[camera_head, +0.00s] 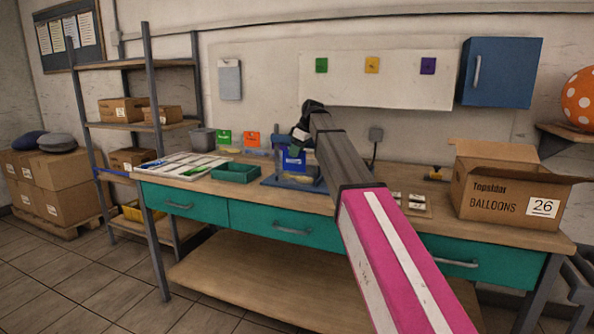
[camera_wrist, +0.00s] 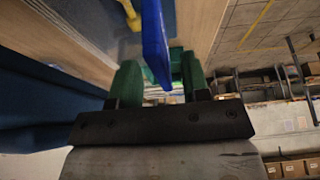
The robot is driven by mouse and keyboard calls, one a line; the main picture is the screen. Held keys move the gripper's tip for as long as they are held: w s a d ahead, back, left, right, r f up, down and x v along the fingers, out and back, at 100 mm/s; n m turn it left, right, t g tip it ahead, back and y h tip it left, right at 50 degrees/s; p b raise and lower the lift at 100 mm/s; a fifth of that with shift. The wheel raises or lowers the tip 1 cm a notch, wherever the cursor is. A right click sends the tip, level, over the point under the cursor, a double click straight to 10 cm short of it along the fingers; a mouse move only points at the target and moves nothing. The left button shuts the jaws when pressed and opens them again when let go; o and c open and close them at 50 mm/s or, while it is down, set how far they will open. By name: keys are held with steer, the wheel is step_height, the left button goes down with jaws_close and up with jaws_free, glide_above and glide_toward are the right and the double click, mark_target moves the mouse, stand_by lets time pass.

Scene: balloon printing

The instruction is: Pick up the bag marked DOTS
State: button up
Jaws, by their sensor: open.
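A blue bag (camera_head: 294,160) with a small white mark stands at the back middle of the workbench, just below my gripper (camera_head: 300,137). A green bag (camera_head: 224,137) and an orange bag (camera_head: 252,139) stand to its left against the wall. The print on all three is too small to read, so I cannot tell which says DOTS. In the wrist view my gripper (camera_wrist: 160,82) is open, with its two green fingers apart. A thin blue piece (camera_wrist: 155,40), seemingly the blue bag seen edge-on, reaches between the fingers. I cannot tell whether either finger touches it.
The wooden workbench (camera_head: 440,226) has a green tray (camera_head: 236,172) and a card-filled white tray (camera_head: 180,166) at left. A blue stand (camera_head: 283,184) is under the blue bag. A balloon carton (camera_head: 500,190) stands at right. A blue cabinet (camera_head: 500,71) hangs above.

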steer(key=x, duration=0.3)
jaws_close()
steer(key=shift+r, duration=0.2)
